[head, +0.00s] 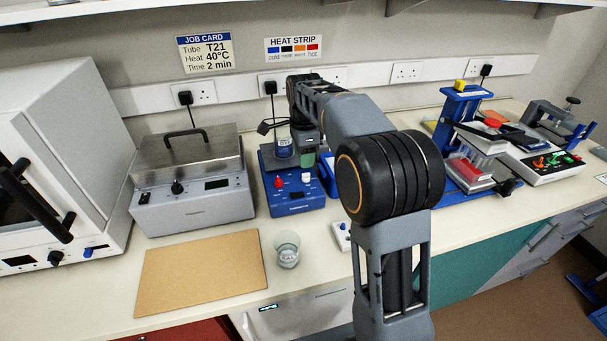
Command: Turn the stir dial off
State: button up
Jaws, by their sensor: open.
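The blue hotplate stirrer (292,204) stands on the bench near the back wall, left of my arm. Its front panel has a red knob (278,183) and a white knob (306,178); I cannot read their labels or tell which one is the stir dial. A glass vessel with blue contents (284,146) is on or above the stirrer's top plate. My gripper (307,150) is open, above the right side of the stirrer and just beside the vessel. It is small in view, and its fingertips are hard to make out. I see no contact with either knob.
A lidded metal bath (193,207) stands left of the stirrer, beyond it a white oven (60,140). A brown board (200,270) and a glass beaker (287,250) are in front. Blue racks and apparatus (460,130) crowd the right bench. My arm hides the middle.

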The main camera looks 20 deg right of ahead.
aim_at(306, 177)
notch_tip(306, 177, down, 7)
jog(key=shift+r, duration=0.1)
dwell(0.3)
jog(key=shift+c, duration=0.3)
